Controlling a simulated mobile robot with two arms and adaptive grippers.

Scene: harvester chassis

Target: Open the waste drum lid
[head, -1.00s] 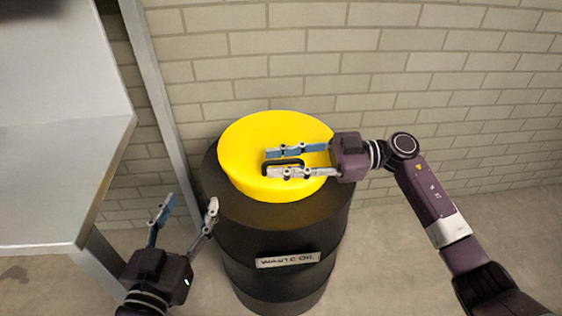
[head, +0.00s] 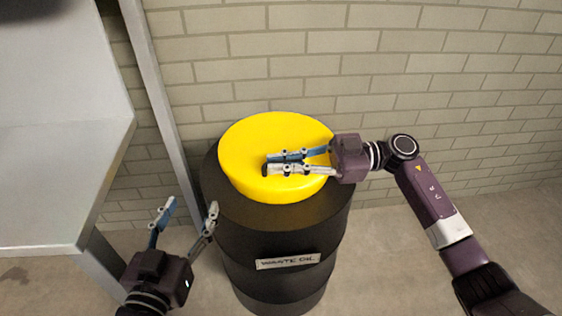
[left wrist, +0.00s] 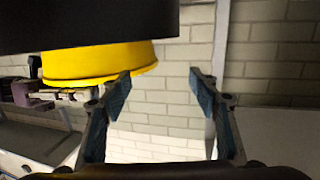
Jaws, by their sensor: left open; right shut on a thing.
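The waste drum (head: 275,245) is a black barrel with a "WASTE OIL" label (head: 288,261), upright on the floor. Its yellow lid (head: 270,135) sits on top; it also shows in the left wrist view (left wrist: 95,63). A dark handle (head: 266,168) is on the lid, mostly hidden by the fingers. My right gripper (head: 290,161) reaches in from the right over the lid, and its fingers are closed on the handle. My left gripper (head: 188,213) is open and empty, left of the drum and apart from it; its fingers also show in the left wrist view (left wrist: 158,95).
A grey table or bench (head: 60,180) stands at the left with a metal post (head: 160,90) behind it. A brick wall (head: 400,70) is close behind the drum. The floor (head: 400,270) right of the drum is clear apart from my arm above it.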

